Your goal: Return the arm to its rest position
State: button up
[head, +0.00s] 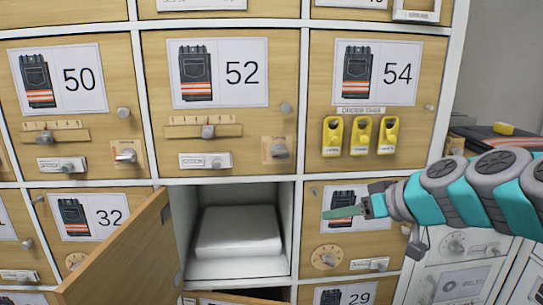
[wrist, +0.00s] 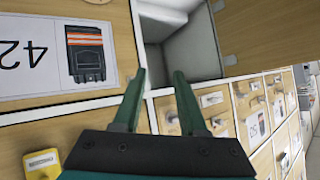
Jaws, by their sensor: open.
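My gripper (head: 326,212) is at the right in the head view, in front of a wooden door whose label it partly covers. The wrist view shows the two green fingers (wrist: 160,76) apart with nothing held between them. My teal and grey arm reaches in from the right edge. Left of the gripper is an open compartment (head: 236,268) with a white folded package (head: 238,232) inside. The compartment also shows in the wrist view (wrist: 192,48).
The compartment's wooden door (head: 122,262) stands swung open to the left. Closed doors with labels 50, 52 (head: 219,72) and 54 are above. Three yellow tags (head: 361,135) hang under 54. A lower door is ajar (head: 235,298). Dark folded items (head: 497,136) lie at the right.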

jog(key=s+a+f+g+h+p, duration=0.2)
jog(key=s+a+f+g, duration=0.3)
jog(key=s, duration=0.4)
jog(key=s+d+f+m+g+h+p, duration=0.2)
jog(key=s+d+f, duration=0.1)
jog(key=s, duration=0.7)
jog(key=s+d+f+m+g+h+p, duration=0.2)
jog(key=s+f, duration=0.3)
jog(key=s, duration=0.6)
jog(key=shift+d+f+m+g+h, duration=0.35)
jog(key=shift+m+g+h, duration=0.2)
jog(key=shift+h, duration=0.25)
